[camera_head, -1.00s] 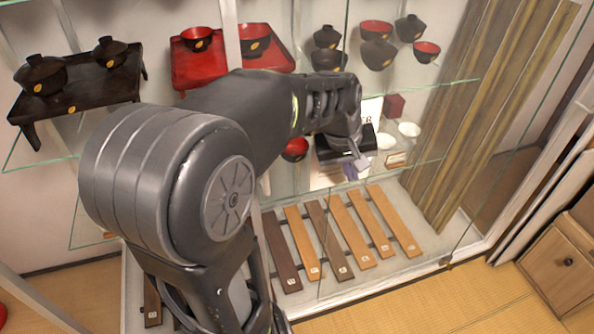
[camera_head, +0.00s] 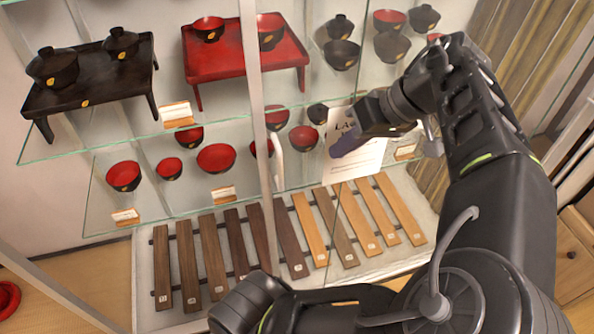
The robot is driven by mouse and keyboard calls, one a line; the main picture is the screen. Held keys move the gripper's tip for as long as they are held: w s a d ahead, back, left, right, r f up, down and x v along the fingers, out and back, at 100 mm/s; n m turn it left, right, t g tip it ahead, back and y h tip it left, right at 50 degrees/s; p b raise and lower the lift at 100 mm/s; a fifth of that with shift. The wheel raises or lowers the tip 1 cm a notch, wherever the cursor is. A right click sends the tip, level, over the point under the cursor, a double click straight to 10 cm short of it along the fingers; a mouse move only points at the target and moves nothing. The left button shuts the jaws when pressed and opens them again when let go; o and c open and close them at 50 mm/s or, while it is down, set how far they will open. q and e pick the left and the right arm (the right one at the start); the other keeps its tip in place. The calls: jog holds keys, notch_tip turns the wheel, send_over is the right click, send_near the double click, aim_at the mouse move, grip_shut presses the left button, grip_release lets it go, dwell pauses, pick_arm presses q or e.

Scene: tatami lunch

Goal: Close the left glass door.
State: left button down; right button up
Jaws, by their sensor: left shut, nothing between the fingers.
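A glass-fronted display cabinet fills the view. A pale upright bar (camera_head: 254,85) with a pale vertical handle (camera_head: 277,155) runs down its front. A thin glass edge shows farther right. I cannot tell exactly where the left glass door's pane begins and ends, or how far it stands open. My left arm rises from the bottom and bends back to the left. My left gripper (camera_head: 347,145) is shut and empty, right of the handle and apart from it in the picture, in front of a white sign (camera_head: 352,165). My right gripper is not in view.
Glass shelves hold a black tray table (camera_head: 90,90), a red tray table (camera_head: 245,62), and several lacquer bowls. Several wooden slats (camera_head: 208,255) lie on the cabinet floor. A wooden drawer unit (camera_head: 572,260) stands at the right. Tatami shows at lower left.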

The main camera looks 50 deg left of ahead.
pick_arm(q)
jog(key=shift+f, duration=0.1)
jog(key=b, duration=0.7)
send_near(294, 176)
jog(key=f, duration=0.1)
jog(key=s+f+p, duration=0.1)
jog(key=f, duration=0.1)
jog(key=shift+s+a+f, duration=0.15)
jog(key=shift+s+a, duration=0.15)
jog(key=shift+s, duration=0.1)
jog(key=shift+s+a+f+p, duration=0.1)
jog(key=shift+s+a+p, duration=0.15)
jog(key=shift+s, duration=0.3)
jog(key=shift+s+a+p, duration=0.15)
jog(key=shift+s+p, duration=0.15)
jog(key=shift+s, duration=0.3)
jog(key=shift+s+a+f, duration=0.2)
jog(key=shift+s, duration=0.3)
